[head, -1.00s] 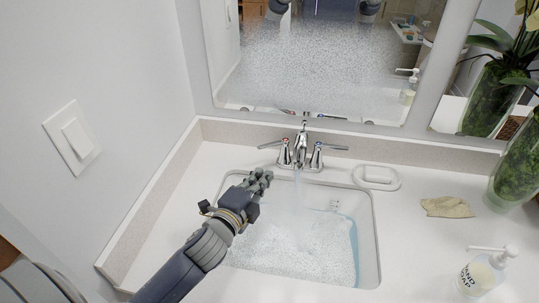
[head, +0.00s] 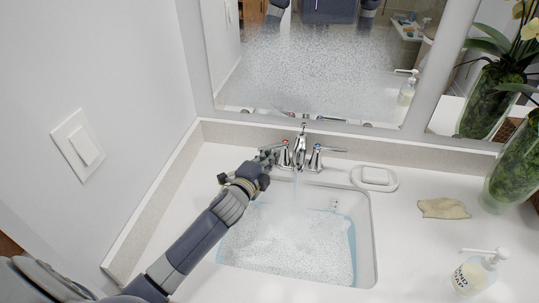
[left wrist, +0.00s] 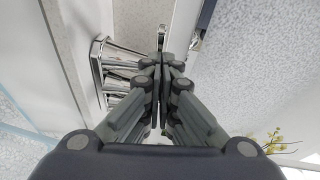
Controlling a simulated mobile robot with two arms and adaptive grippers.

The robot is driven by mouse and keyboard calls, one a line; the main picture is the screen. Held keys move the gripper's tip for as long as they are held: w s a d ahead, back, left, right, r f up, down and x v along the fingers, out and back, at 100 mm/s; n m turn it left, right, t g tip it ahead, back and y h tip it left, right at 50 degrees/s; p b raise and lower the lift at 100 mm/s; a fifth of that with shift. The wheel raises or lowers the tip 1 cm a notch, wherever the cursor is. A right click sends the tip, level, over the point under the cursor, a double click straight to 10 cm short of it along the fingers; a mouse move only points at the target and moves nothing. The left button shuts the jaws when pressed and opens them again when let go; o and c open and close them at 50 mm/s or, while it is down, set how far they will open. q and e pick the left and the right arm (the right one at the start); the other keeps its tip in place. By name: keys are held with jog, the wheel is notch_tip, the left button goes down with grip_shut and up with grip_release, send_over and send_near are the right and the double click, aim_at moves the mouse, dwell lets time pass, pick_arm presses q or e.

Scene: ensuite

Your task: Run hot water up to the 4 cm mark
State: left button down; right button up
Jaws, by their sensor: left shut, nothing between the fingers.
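The chrome faucet (head: 300,152) stands behind the sink, and a water stream (head: 296,185) falls from its spout. Its left handle (head: 273,146), by the red mark, points out to the left. Its right handle (head: 328,148), by the blue mark, points right. The white sink basin (head: 366,240) holds water (head: 285,245) with a speckled surface. Small marks (head: 334,205) show on its back wall, too small to read. My left gripper (head: 266,158) is shut and empty, close by the left handle; contact is unclear. The left wrist view shows its closed fingers (left wrist: 160,65) beside the faucet (left wrist: 115,70).
A soap dish (head: 374,178), a tan cloth (head: 443,208) and a soap bottle (head: 478,272) stand on the counter to the right. A plant vase (head: 515,175) is at the far right. The mirror (head: 310,70) is fogged. A wall and backsplash bound the left.

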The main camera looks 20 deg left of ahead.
aim_at(260, 149)
pick_arm(q)
jog(key=shift+w+a, duration=0.15)
jog(key=shift+a, duration=0.4)
dwell(0.4)
jog(key=shift+w+a+p, duration=0.3)
jog(key=shift+w+a, duration=0.15)
jog(key=shift+a, duration=0.35)
jog(key=shift+w+a+p, duration=0.25)
jog(key=shift+w+a, duration=0.2)
jog(key=shift+a, duration=0.35)
